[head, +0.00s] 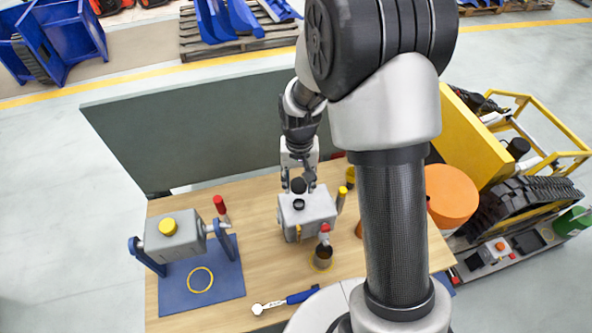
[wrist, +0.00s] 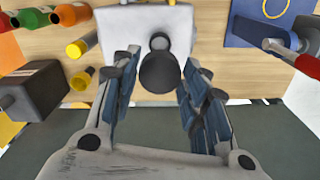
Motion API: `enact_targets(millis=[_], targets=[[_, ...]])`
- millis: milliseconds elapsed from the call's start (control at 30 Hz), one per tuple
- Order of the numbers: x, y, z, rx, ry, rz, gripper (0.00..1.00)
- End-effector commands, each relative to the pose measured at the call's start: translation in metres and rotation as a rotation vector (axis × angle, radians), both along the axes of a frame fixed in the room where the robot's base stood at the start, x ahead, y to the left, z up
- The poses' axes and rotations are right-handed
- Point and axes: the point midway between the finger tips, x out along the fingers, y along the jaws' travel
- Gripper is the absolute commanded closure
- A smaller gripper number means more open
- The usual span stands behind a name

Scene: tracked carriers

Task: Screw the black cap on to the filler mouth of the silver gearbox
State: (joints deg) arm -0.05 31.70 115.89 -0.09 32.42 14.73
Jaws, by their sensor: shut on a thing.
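The silver gearbox (head: 318,212) stands on the wooden bench, and it also fills the top middle of the wrist view (wrist: 118,32). Its dark filler mouth (head: 299,204) is on the top face and shows in the wrist view (wrist: 160,41). My gripper (head: 298,183) is above the gearbox's far side, pointing down. It is shut on the black cap (wrist: 160,73), which sits between the fingers and also shows in the head view (head: 298,186). In the wrist view the cap overlaps the near edge of the mouth. The height between them is hard to tell.
A second grey box (head: 176,240) with a yellow cap hangs in a blue stand on a blue mat (head: 222,275) at left. A cup (head: 323,256) with a red-topped item and a blue-handled tool (head: 302,295) lie in front. A green-grey panel (head: 200,135) stands behind the bench.

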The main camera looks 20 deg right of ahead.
Motion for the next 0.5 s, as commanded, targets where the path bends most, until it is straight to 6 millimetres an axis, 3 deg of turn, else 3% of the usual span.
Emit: enact_targets(millis=[500], targets=[[-0.0002,0.0000,-0.0088,0.000,0.000,0.013,0.72]])
